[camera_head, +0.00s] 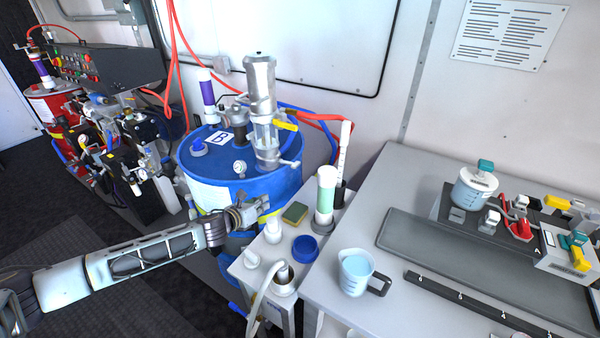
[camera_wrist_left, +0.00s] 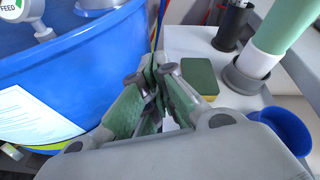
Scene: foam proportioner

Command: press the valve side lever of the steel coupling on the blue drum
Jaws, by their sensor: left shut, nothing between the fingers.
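The blue drum (camera_head: 255,190), marked B, stands against the wall in the head view. It also fills the left side of the left wrist view (camera_wrist_left: 85,65). A steel pump and coupling (camera_head: 267,152) rise from its lid, with a yellow handle (camera_head: 286,126) higher up and a small steel side piece (camera_head: 290,163) near the lid. I cannot tell for sure which piece is the valve side lever. My left gripper (camera_head: 262,205) is shut and empty, in front of the drum's lower right side, below the lid and apart from the coupling. Its green-padded fingers show in the wrist view (camera_wrist_left: 155,98).
Right of the gripper, a small grey stand holds a sponge (camera_head: 295,213), a blue cup (camera_head: 305,248) and a green-white cylinder (camera_head: 326,192). A jug (camera_head: 356,272) stands on the table. Red hoses (camera_head: 176,60) and a purple-capped tube (camera_head: 207,92) are near the drum.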

